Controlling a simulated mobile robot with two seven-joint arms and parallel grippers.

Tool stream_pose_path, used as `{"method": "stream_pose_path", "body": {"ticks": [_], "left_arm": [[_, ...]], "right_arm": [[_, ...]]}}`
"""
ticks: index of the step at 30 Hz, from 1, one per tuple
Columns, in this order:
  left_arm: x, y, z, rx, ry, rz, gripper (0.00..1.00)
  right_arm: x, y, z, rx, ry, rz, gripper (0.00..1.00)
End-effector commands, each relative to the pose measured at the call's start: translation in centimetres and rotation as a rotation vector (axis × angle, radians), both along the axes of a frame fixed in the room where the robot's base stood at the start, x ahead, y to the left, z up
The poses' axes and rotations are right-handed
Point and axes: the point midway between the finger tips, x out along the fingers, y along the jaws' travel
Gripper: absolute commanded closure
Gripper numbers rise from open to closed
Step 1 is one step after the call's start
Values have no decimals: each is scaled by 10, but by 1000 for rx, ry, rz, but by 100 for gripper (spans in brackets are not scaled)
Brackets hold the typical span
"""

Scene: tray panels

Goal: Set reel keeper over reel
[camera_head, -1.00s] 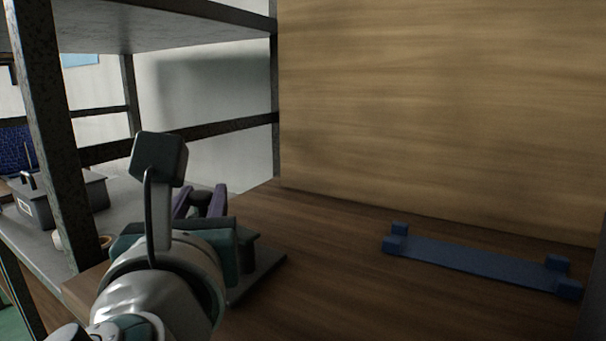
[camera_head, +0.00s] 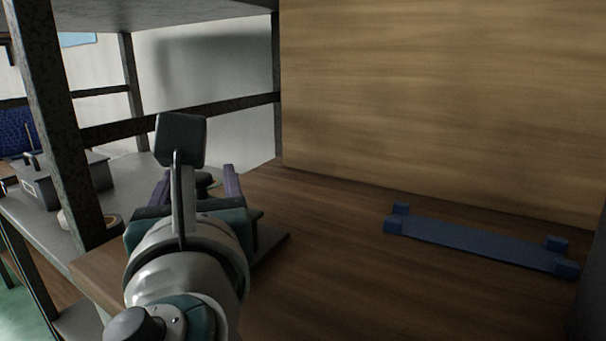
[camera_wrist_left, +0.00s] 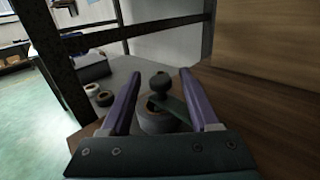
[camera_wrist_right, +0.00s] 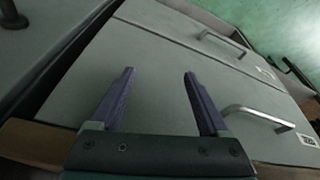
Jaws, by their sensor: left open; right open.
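In the left wrist view, a dark green arm (camera_wrist_left: 176,106) with a round black knob (camera_wrist_left: 160,82) lies over a grey-brown reel (camera_wrist_left: 155,121); it looks like the reel keeper. Whether it is fixed there I cannot tell. My left gripper (camera_wrist_left: 160,73) is open, its purple fingers on either side of the knob, with no clear contact. In the head view my left gripper (camera_head: 197,172) and wrist hide most of the reel and keeper; a dark base plate (camera_head: 268,247) shows to their right. My right gripper (camera_wrist_right: 158,72) is open and empty over grey drawer fronts, away from the reel.
A blue strip with raised end blocks (camera_head: 480,243) lies on the brown wooden surface at the right. A metal rack post (camera_head: 60,130) stands at the left. Loose rolls (camera_wrist_left: 92,90) and a grey box (camera_wrist_left: 92,68) sit on the shelf. Bare wood lies between gripper and strip.

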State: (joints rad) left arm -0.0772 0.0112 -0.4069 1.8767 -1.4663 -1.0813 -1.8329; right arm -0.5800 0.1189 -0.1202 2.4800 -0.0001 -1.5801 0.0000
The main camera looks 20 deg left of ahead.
Motion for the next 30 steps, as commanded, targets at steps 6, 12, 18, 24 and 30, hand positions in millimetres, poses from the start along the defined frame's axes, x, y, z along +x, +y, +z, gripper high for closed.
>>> {"method": "stream_pose_path", "body": {"ticks": [6,12,18,24,30], "left_arm": [[-18,-14,-1,-3,4,-1,38],[-51,-40,-1,-3,5,-1,38],[-73,-57,-1,-2,2,-1,38],[-79,-61,0,-1,-1,1,38],[-78,-61,0,-1,-1,1,38]], "right_arm": [[0,0,2,0,0,0,21],[0,0,3,-1,0,1,21],[0,0,4,-2,0,2,21],[0,-1,4,-2,1,2,21],[0,-1,4,-3,1,1,21]]}}
